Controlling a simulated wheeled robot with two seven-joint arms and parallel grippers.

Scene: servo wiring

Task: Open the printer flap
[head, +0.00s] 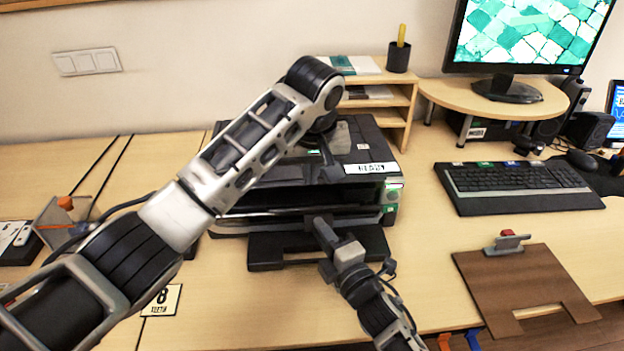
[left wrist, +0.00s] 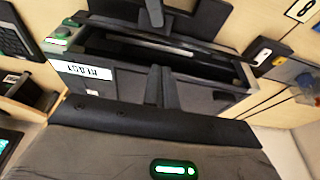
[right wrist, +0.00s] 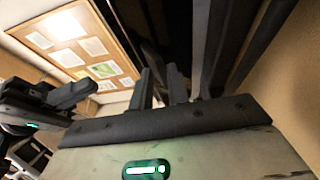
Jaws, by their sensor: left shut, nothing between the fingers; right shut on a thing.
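The black printer (head: 372,147) stands on the desk with a READY label on its front top edge. Its front is open as a dark slot. A dark flap (head: 266,252) juts out low at the front; it also shows at the top of the left wrist view (left wrist: 205,18). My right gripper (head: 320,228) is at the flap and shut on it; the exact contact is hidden. Its fingers show in the right wrist view (right wrist: 163,88). My left gripper (head: 331,170) is shut and empty, over the printer's front top edge near the label.
A wooden shelf (head: 400,97) stands behind the printer. A keyboard (head: 518,186) and a brown clipboard-like board (head: 520,285) lie to the right. A number 8 card (head: 163,298) lies at front left. Desk between printer and keyboard is clear.

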